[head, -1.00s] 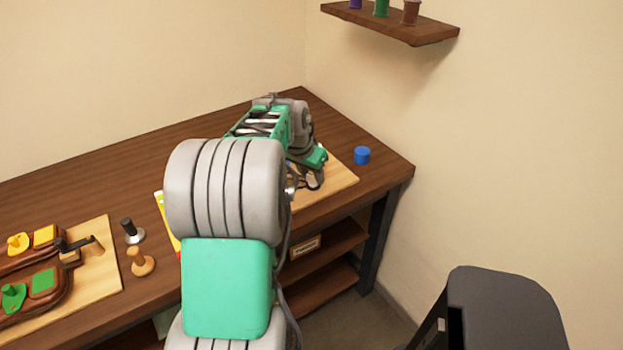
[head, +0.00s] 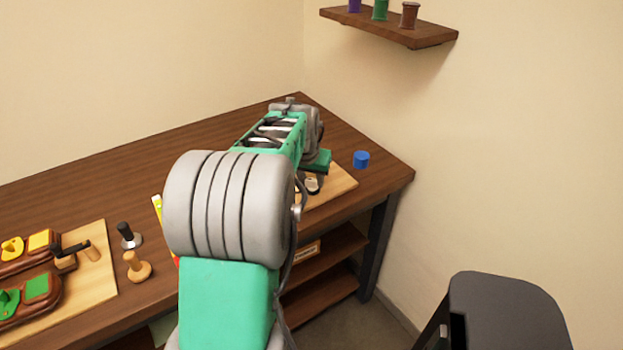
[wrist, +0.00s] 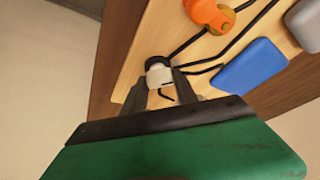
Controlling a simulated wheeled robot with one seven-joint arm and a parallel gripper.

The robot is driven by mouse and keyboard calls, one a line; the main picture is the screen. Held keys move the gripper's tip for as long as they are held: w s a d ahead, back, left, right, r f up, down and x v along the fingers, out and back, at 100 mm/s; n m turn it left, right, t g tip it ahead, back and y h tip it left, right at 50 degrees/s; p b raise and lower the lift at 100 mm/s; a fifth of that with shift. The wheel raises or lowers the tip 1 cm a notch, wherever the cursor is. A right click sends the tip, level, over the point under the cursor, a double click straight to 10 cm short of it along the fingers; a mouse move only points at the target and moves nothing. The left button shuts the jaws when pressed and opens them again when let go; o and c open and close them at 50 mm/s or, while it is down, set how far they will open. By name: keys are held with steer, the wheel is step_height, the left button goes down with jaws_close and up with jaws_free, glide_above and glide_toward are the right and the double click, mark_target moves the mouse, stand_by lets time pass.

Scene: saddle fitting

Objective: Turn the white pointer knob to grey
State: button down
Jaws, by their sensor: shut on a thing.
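In the wrist view a small white knob (wrist: 158,76) with a black part at its far side sits at the left of a light wooden board (wrist: 205,48). My gripper (wrist: 160,82) has its two grey fingers on either side of the white knob and is shut on it. The knob's pointer direction cannot be made out. A grey patch (wrist: 305,24) and a blue patch (wrist: 250,64) lie on the board to the right. In the head view my arm hides most of the board (head: 335,187) and the knob.
An orange knob (wrist: 208,14) stands on the board, with black lines running across it. A blue cylinder (head: 361,159) stands on the bench to the right. A second board (head: 98,285) with yellow and green pieces and two stamp-like handles are at left.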

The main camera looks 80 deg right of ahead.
steer(key=c, duration=1)
jaws_free()
steer(key=shift+o, duration=0.2)
steer(key=v, duration=0.8)
